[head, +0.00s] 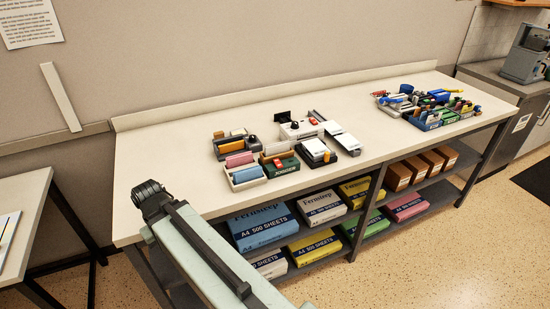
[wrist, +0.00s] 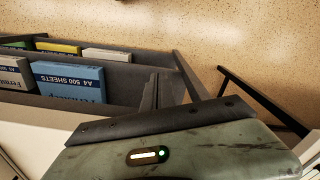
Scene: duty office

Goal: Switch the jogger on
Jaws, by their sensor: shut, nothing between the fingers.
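A small dark green box (head: 283,166) with pale lettering on its front stands among the devices in the middle of the long table; the lettering looks like "JOGGER" but is small. An orange part shows on its top. I cannot make out the switch or its position. My gripper (head: 148,190) is dark, shut and empty, over the table's left front part, well to the left of the green box and apart from it. The wrist view does not show the green box.
The long table (head: 170,145) is bare at its left end. Stationery trays (head: 430,120) stand right. Paper packs (head: 262,226) fill shelves below.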

